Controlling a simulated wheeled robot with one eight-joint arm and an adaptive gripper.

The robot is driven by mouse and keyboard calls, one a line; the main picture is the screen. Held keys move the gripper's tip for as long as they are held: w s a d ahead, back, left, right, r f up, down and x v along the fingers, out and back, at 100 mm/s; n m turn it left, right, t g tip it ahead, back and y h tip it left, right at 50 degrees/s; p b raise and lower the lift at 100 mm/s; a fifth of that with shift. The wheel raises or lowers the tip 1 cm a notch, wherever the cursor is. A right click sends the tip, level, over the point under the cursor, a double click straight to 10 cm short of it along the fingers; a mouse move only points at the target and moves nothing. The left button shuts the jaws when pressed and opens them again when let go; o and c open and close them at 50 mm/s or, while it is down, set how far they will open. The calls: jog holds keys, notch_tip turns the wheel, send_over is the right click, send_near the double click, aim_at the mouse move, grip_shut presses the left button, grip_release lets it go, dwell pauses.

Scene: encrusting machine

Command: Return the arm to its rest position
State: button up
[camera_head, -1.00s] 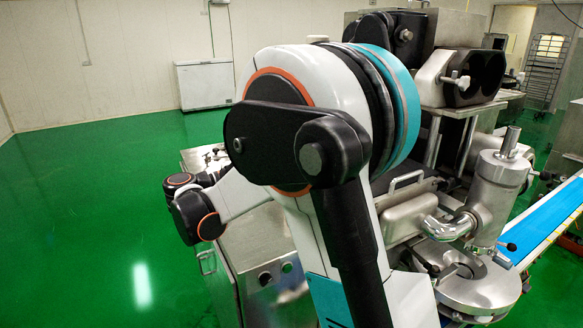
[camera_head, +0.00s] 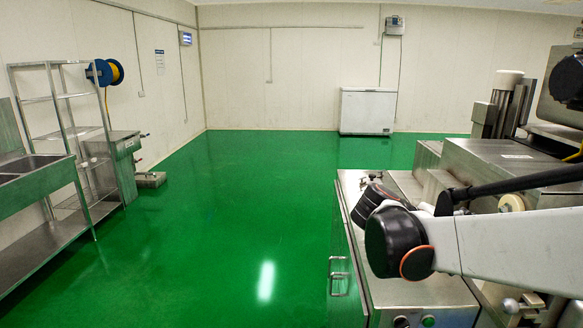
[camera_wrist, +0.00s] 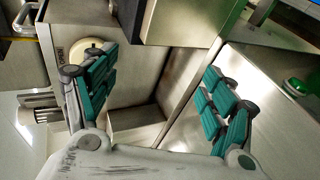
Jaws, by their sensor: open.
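My gripper (camera_wrist: 160,98) shows in the wrist view with its two teal-padded fingers spread wide apart and nothing between them. Beyond the fingers are the metal panels of the machine (camera_wrist: 190,60); I cannot tell how far off they are. In the head view my white arm reaches in from the right edge, with a black rounded joint at its left end, in front of the steel machine (camera_head: 500,165). The gripper's fingers cannot be made out in the head view.
A metal sink bench (camera_head: 40,185) and a wire shelf rack (camera_head: 62,100) stand at the left. A white chest freezer (camera_head: 368,111) stands at the back wall. The green floor (camera_head: 230,210) between is clear. A pale round knob (camera_wrist: 92,52) sits near the left finger.

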jog(key=s+a+f+t+y+b, duration=0.1)
jog(key=s+a+f+t+y, duration=0.1)
jog(key=s+a+f+y, duration=0.4)
jog(key=s+a+f+m+t+y+b, duration=0.1)
jog(key=s+a+f+t+y+b, duration=0.1)
jog(key=s+a+f+y, duration=0.4)
jog(key=s+a+t, duration=0.1)
jog(key=s+a, duration=0.3)
jog(key=shift+a, duration=0.35)
